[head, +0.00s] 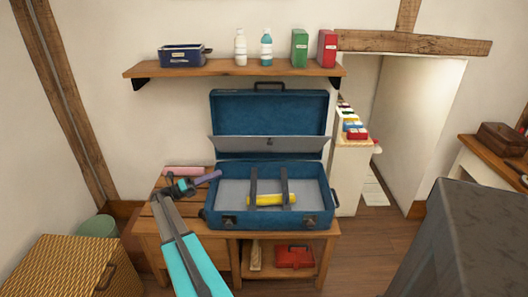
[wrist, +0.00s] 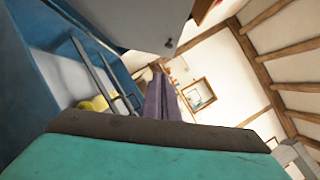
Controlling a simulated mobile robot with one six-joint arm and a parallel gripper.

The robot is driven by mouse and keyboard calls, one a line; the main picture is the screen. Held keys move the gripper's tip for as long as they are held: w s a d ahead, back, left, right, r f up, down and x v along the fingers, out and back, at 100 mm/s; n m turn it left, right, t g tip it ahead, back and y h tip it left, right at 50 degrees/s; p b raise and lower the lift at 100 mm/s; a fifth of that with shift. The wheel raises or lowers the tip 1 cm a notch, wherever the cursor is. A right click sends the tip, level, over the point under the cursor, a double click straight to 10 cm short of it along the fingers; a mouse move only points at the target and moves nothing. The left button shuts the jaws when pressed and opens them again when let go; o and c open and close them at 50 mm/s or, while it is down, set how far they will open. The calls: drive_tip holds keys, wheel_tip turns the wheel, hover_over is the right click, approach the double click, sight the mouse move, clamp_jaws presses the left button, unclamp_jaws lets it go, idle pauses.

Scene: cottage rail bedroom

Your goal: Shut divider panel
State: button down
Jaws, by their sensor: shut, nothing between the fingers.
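A blue suitcase (head: 212,212) stands open on a wooden bench, its lid (head: 268,108) raised at the back. The grey divider panel (head: 240,147) is tilted up in front of the lid, above the back of the open base. It also shows from below at the top of the wrist view (wrist: 130,18). Inside the base, a yellow rolled item (head: 270,200) lies under two dark straps (head: 254,184). My gripper (head: 217,175) is at the suitcase's left side, below the panel and apart from it. Its purple fingers (wrist: 158,72) are shut and empty.
A pink roll (head: 183,171) lies on the bench (head: 150,222) behind my gripper. A shelf (head: 230,70) with bottles, boxes and a blue bin hangs above the lid. A wicker chest (head: 65,268) stands at left; a dark grey block (head: 465,240) fills the lower right.

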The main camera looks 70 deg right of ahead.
drive_tip(key=s+d+r+m+g+y, duration=0.2)
drive_tip(key=s+d+r, duration=0.1)
drive_tip(key=s+d, duration=0.4)
drive_tip(key=shift+s+d+r+m+y+b, duration=0.25)
drive_tip(key=shift+s+y+b, duration=0.2)
drive_tip(key=shift+s, duration=0.75)
drive_tip(key=s+d+r, duration=0.4)
drive_tip(key=s+d, duration=0.2)
drive_tip(key=d, duration=0.2)
drive_tip(key=shift+s+r+p, duration=0.25)
drive_tip(key=shift+s+p, duration=0.05)
drive_tip(key=shift+s, duration=0.05)
